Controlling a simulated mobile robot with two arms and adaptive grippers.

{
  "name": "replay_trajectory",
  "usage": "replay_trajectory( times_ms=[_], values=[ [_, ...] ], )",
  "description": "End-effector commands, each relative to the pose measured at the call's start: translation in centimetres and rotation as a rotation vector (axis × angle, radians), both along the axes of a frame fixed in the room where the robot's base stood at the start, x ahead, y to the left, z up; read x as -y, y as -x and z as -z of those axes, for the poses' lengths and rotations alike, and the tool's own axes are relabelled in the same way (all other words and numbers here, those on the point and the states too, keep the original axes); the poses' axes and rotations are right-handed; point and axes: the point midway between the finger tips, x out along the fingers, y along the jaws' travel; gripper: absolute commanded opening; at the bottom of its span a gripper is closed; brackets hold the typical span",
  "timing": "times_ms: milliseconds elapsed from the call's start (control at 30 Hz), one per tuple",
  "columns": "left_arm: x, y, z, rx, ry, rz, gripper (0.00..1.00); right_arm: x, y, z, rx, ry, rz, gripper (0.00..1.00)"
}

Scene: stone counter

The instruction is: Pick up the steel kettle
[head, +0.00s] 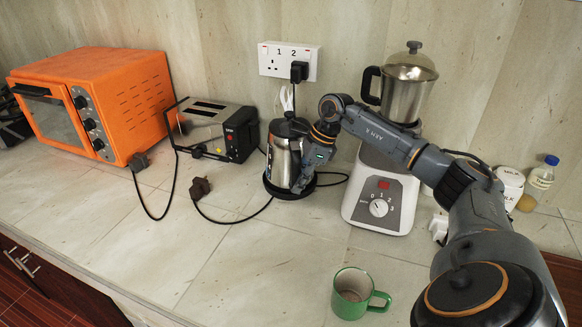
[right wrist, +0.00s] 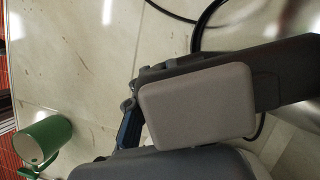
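The steel kettle (head: 281,160) stands upright on its round black base (head: 285,194) near the wall, with its dark lid (head: 287,127) on top. My right gripper (head: 312,164) is at the kettle's right side, where the handle would be, and it covers that part. The fingers are dark and overlap the kettle's edge, so I cannot tell whether they are closed around the handle. In the right wrist view, grey gripper parts (right wrist: 195,105) fill the middle and right, and the kettle body cannot be made out. My left gripper is not in view.
A blender (head: 382,195) stands close to the right of the kettle, below my right arm. A toaster (head: 212,130) and an orange oven (head: 100,95) are to the left. A green mug (head: 350,296) is at the front. Black cords cross the counter.

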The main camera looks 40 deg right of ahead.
Motion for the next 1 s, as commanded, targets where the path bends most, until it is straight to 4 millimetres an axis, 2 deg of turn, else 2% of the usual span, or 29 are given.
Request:
replay_trajectory(
  times_ms=[67, 733, 1000],
  values=[
    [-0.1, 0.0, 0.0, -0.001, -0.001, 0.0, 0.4, 0.0, 0.0, 0.0, 0.0, 0.0, 0.0, 0.0],
    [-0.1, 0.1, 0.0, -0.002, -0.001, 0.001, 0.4, 0.0, -0.2, -0.6, 0.01, -0.001, 0.0, 0.0],
    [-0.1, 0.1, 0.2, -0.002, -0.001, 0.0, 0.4, 0.0, -0.2, -2.0, 0.013, -0.001, 0.0, 0.0]
  ],
)
